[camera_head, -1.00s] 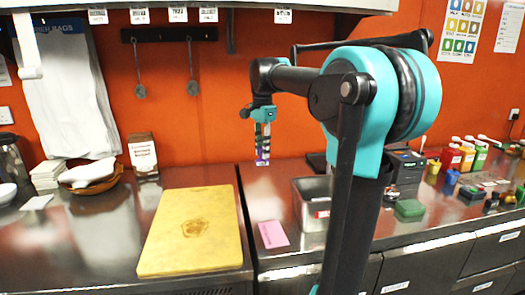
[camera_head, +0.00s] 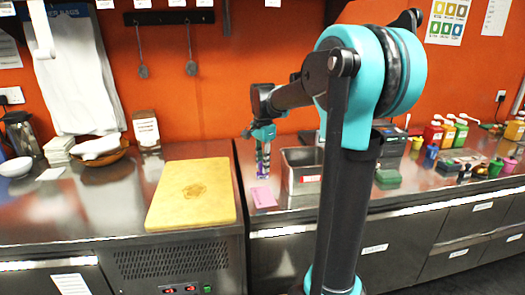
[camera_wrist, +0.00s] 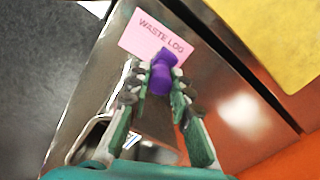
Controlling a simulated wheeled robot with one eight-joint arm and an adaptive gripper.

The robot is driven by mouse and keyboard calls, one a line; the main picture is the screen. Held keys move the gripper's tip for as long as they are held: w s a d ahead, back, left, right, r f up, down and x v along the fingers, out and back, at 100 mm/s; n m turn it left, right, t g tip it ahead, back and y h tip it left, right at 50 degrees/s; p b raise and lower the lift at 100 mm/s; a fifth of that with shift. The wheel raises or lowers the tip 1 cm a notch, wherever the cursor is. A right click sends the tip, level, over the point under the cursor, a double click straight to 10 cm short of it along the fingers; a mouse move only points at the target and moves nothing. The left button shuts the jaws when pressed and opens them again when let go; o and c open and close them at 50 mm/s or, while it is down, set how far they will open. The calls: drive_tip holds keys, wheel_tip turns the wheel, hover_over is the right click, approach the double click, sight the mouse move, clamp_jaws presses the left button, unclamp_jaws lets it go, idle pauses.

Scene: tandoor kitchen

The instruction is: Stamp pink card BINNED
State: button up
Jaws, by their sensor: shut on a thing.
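The pink card (camera_head: 265,198) lies flat on the steel counter near its front edge, right of the yellow board. In the wrist view the card (camera_wrist: 142,36) reads "WASTE LOG", and no stamp mark shows on its visible part. My gripper (camera_head: 263,168) is shut on a purple stamp (camera_wrist: 161,76). The stamp's head overlaps the card's lower edge in the wrist view. In the head view the stamp sits just behind and above the card. I cannot tell whether it touches the card or counter. The stamp's printing face is hidden.
A metal bin (camera_head: 289,187) with a red-and-white label stands close right of the card. A yellow board (camera_head: 190,205) lies to the left. Small coloured items, including a green pad (camera_head: 388,177), stand further right. The counter's front edge is just before the card.

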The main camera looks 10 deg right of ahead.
sight(263, 178)
drive_tip(key=shift+s+f, duration=0.4)
drive_tip(key=shift+f, duration=2.95)
drive_tip(key=shift+f, duration=0.55)
drive_tip(key=shift+r, duration=3.55)
